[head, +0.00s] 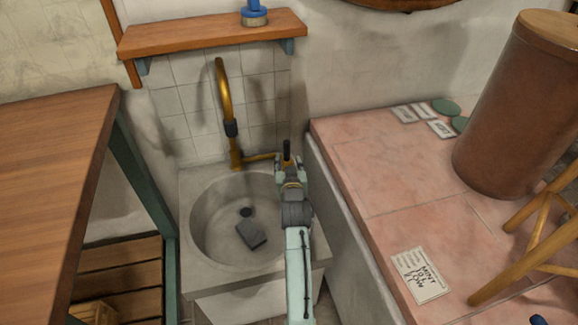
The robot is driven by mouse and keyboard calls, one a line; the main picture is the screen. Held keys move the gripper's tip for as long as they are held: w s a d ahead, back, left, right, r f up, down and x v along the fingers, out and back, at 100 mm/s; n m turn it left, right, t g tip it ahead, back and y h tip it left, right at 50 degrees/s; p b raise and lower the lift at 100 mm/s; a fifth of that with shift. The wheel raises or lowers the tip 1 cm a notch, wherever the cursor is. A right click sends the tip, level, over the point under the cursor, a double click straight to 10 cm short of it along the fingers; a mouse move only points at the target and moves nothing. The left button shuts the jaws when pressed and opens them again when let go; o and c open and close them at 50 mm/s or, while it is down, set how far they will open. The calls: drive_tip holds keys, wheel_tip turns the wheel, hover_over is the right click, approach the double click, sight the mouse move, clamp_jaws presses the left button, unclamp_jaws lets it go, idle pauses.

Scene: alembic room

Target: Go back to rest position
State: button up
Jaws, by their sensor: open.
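My gripper (287,152) is in the head view, at the far end of my pale green arm. It is over the right side of the sink (205,258), close to the short brass side arm of the tap (227,95). I cannot tell if it touches that side arm. The gripper is open and I see nothing held in it. A dark grey block (251,235) lies in the basin beside the dark drain (245,211).
A wooden table (50,165) is at left, over a slatted shelf (125,275). A pink tiled counter (400,180) at right bears a brown cylinder (510,110), a wooden stand (540,230) and a paper label (420,275). A wooden shelf (200,35) hangs above the tap.

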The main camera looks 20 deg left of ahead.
drive_tip(key=shift+v, duration=1)
